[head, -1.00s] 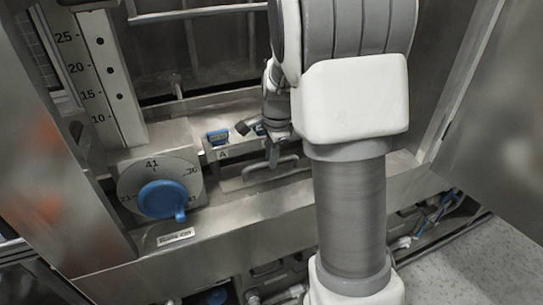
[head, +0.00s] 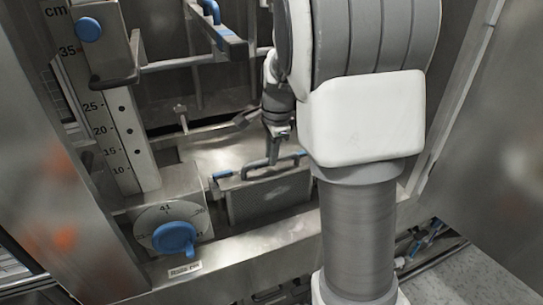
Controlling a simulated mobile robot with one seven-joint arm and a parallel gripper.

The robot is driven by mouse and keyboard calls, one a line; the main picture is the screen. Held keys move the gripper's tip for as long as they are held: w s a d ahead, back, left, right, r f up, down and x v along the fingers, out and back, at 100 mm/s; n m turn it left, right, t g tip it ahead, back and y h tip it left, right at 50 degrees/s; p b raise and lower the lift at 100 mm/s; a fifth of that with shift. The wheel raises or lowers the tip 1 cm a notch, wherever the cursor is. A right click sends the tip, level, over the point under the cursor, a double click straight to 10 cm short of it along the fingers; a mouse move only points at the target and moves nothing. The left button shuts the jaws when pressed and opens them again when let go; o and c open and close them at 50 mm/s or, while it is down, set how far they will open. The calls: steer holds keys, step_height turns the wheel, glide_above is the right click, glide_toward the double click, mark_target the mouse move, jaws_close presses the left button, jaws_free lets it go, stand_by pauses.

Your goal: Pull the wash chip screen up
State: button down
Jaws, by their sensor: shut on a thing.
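The wash chip screen (head: 268,194) is a grey, flat panel with a bar handle (head: 256,171) along its top. It stands upright in the lower middle of the head view, its face showing above the metal ledge. My gripper (head: 273,158) reaches down from above and is shut on the handle. The fingertips are small here, and my own arm covers the area to the right of the screen. Whether the panel's lower edge is still in its slot cannot be told.
A dial with a blue knob (head: 174,238) sits left of the screen. A numbered scale plate (head: 121,130) rises behind it. A blue-handled bar (head: 218,27) hangs above. Steel side walls close in left and right.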

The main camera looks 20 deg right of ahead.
steer(key=shift+f, duration=0.1)
steer(key=c, duration=1.1)
jaws_free()
steer(key=v, duration=0.7)
steer(key=shift+r, duration=0.25)
